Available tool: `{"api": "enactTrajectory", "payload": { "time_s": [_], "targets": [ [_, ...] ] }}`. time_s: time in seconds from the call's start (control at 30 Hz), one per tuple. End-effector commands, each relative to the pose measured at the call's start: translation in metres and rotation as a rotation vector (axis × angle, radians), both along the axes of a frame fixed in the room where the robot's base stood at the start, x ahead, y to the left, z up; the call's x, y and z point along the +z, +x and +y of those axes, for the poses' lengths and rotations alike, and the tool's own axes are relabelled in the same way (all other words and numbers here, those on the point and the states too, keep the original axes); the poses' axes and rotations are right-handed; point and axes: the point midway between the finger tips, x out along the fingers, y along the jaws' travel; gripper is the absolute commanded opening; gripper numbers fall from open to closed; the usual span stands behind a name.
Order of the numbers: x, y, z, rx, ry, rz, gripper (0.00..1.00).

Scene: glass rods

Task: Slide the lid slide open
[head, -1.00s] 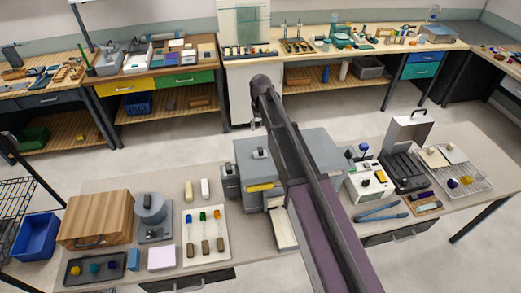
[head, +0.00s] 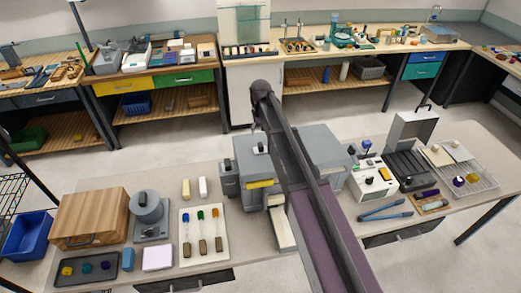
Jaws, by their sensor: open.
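A grey boxy machine (head: 243,150) stands mid-bench with a dark knob (head: 261,149) on its top and a yellow strip (head: 259,184) on its front. The knob's plate may be the lid slide, but I cannot tell for certain. My own arm crosses in front of the machine and hides its middle. A grey block (head: 320,142) shows to the right of the arm. My gripper cannot be made out; it seems hidden behind my arm.
Left on the bench are a wooden box (head: 90,217), a grey round device (head: 147,208) and a white board (head: 204,235) with small tools. Right are a white device (head: 375,182), blue-handled pliers (head: 387,213) and a wire rack (head: 472,175).

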Motion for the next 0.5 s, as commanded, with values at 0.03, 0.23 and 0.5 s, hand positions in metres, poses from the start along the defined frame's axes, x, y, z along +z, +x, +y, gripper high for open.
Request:
{"api": "enactTrajectory", "payload": {
  "time_s": [0.03,0.23,0.5],
  "targets": [
    [-0.008,0.000,0.000,0.000,0.000,0.000,0.66],
    [-0.023,0.000,0.000,0.000,0.000,0.000,0.66],
    [-0.043,0.000,0.000,0.000,0.000,0.000,0.66]
  ]
}}
